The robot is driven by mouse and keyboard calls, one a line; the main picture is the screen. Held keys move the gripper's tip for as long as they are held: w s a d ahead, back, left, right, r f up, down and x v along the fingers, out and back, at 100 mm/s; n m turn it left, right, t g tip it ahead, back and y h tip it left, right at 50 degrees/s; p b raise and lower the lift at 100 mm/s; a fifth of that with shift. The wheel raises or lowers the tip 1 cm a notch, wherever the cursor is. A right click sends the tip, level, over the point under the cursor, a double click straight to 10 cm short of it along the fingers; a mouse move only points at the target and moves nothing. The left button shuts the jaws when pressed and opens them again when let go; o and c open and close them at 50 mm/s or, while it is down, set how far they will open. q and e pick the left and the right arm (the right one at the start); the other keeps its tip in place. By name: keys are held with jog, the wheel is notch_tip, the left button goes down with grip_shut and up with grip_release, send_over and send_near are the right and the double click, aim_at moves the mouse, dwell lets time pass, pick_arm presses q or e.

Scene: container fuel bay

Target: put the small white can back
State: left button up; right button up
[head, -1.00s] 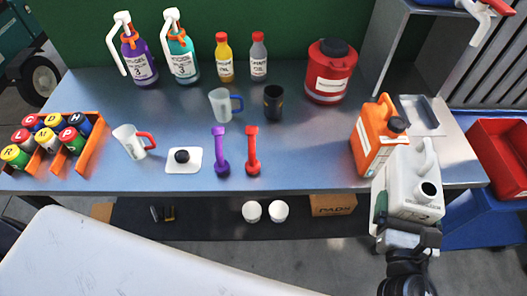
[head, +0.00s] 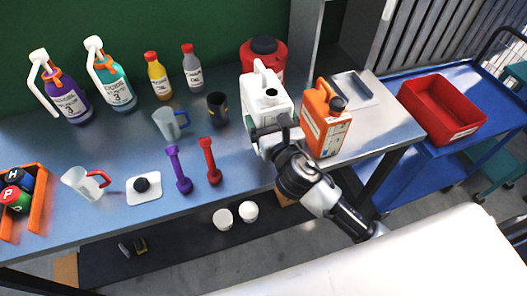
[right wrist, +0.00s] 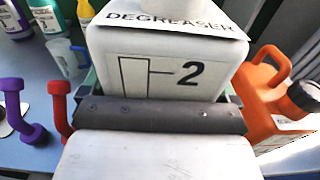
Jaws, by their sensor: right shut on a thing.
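My left gripper is not in view.
A red drum (head: 264,50) is partly hidden behind the white can. A black cup (head: 217,108), a purple tool (head: 178,170) and a red tool (head: 209,162) are left of it. A metal tray (head: 352,88) lies behind the orange can. A red bin (head: 440,108) sits on a blue cart.

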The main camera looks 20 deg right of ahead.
jog(key=shift+w+a+r, duration=0.1)
jog(key=shift+w, duration=0.15)
notch_tip(320, 180, down, 6)
jog(key=shift+r+b, duration=0.15)
jog(key=shift+b, duration=0.7)
jog(key=shift+f+b, duration=0.75)
jog(key=shift+f, duration=1.1)
jog(key=shift+f, duration=0.1)
jog(key=o, duration=1.7)
jog(key=shift+f, duration=0.25)
jog(key=shift+o, duration=0.2)
jog(key=shift+s, duration=0.1)
jog(key=shift+r, duration=0.1)
